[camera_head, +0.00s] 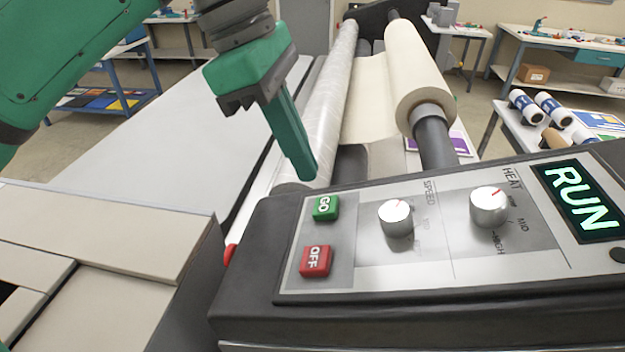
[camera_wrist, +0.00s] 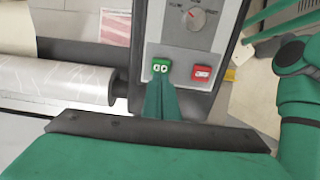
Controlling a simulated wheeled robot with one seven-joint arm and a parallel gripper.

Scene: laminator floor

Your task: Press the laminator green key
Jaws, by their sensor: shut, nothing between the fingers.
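The green GO key (camera_head: 325,207) sits on the laminator's control panel (camera_head: 345,275), above the red OFF key (camera_head: 315,260). In the head view my gripper (camera_head: 305,172) is shut and empty, its fingertips pointing down just above and left of the green key, with a small gap in the picture. In the wrist view the green key (camera_wrist: 160,65) shows right at the tips of my gripper (camera_wrist: 161,80); I cannot tell there whether they touch. The red OFF key (camera_wrist: 202,72) lies beside it to the right. The lit display (camera_head: 582,200) reads RUN.
The panel also carries a SPEED knob (camera_head: 396,217) and a HEAT knob (camera_head: 490,206). A clear film roller (camera_head: 335,85) and a cream roll (camera_head: 415,75) lie behind the panel. A side table with rolls (camera_head: 553,108) is at the right.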

